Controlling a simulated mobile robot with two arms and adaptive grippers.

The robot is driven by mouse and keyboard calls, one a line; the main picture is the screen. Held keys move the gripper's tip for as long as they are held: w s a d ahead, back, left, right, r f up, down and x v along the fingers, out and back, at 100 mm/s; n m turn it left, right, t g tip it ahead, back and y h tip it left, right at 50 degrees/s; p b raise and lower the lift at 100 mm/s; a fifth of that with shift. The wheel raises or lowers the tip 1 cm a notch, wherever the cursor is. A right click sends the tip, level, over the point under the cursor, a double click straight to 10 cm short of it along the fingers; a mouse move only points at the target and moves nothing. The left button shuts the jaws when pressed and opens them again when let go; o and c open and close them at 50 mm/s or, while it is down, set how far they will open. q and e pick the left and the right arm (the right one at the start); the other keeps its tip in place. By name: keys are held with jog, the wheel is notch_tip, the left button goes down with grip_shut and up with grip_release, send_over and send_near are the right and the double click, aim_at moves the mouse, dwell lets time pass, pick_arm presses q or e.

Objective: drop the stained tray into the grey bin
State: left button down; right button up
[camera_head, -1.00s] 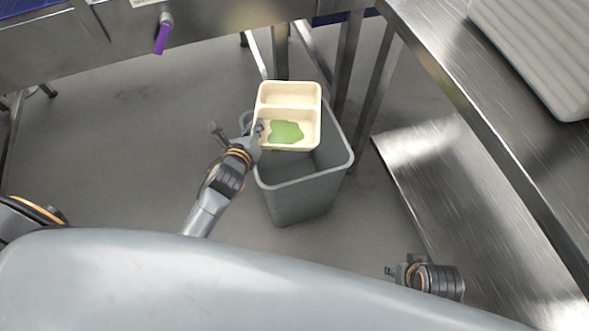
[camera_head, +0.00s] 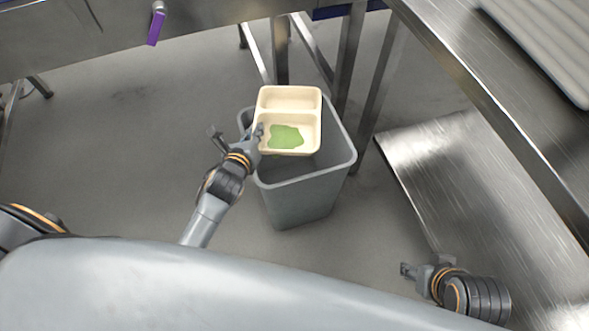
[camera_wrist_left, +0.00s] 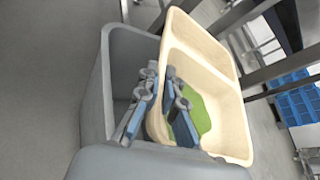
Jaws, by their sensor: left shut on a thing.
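The stained tray (camera_head: 290,104) is cream coloured with compartments, and a green stain lies in its near compartment. My left gripper (camera_head: 259,136) is shut on the tray's left wall and holds it over the grey bin (camera_head: 306,198). In the left wrist view the fingers (camera_wrist_left: 158,112) straddle the wall of the tray (camera_wrist_left: 205,48), with the bin (camera_wrist_left: 97,100) beneath. The tray hides part of the bin's opening. My right gripper (camera_head: 413,271) is at the lower right, away from the tray and bin; its fingers are too small to judge.
A steel table with a purple-handled lever (camera_head: 156,24) stands at the back left. A steel counter (camera_head: 500,95) runs along the right, with a lower steel shelf (camera_head: 440,150). Table legs stand behind the bin. The floor left of the bin is clear.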

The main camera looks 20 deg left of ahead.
pick_arm(q)
jog(key=c, duration=1.4)
grip_release()
jog(key=shift+c, duration=0.2)
jog(key=v, duration=1.2)
